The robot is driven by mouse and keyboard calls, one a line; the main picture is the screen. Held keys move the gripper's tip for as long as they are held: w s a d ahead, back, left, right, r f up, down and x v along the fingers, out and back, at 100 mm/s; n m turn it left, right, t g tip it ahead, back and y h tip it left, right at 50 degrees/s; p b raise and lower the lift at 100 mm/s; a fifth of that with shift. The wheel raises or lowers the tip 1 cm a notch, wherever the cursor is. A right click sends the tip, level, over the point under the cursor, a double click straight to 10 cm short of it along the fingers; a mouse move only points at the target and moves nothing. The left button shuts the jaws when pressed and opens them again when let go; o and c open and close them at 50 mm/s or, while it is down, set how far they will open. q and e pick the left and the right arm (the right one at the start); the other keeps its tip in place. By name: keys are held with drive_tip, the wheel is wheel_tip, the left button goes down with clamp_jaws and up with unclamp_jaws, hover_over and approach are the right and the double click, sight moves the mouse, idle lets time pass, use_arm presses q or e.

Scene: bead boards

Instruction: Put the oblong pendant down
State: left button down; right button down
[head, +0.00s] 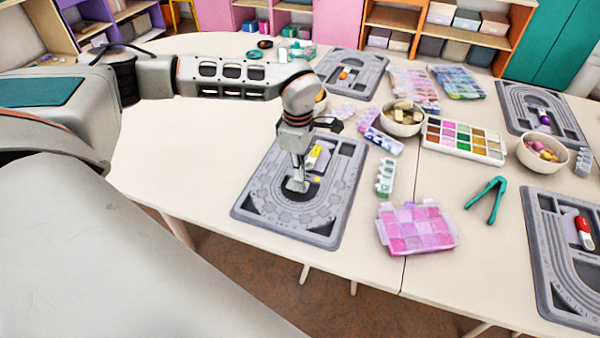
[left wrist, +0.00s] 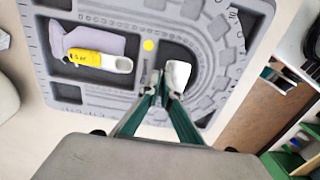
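The oblong pendant (left wrist: 177,76) is a pale, whitish piece at the fingertips of my left gripper (left wrist: 165,93) in the left wrist view. The fingers are closed together on it. It is over the dark recess inside the curved channels of the grey bead board (left wrist: 110,96); I cannot tell whether it touches the board. In the head view my left gripper (head: 298,184) points down over the same board (head: 325,226), and the pendant is hard to make out there. My right gripper is in neither view.
A yellow-and-white tube (left wrist: 98,60) lies in a board compartment, with a yellow bead (left wrist: 148,45) nearby. Right of the board are a green-and-white strip (head: 385,178), a pink bead box (head: 416,228) and a bowl (head: 403,117). The table left of the board is clear.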

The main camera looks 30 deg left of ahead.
use_arm(q)
drive_tip(key=shift+f, duration=0.45)
drive_tip(key=shift+f, duration=0.4)
drive_tip(key=shift+f, duration=0.15)
drive_tip(key=c, duration=2.3)
unclamp_jaws()
drive_tip(key=shift+s, duration=0.1)
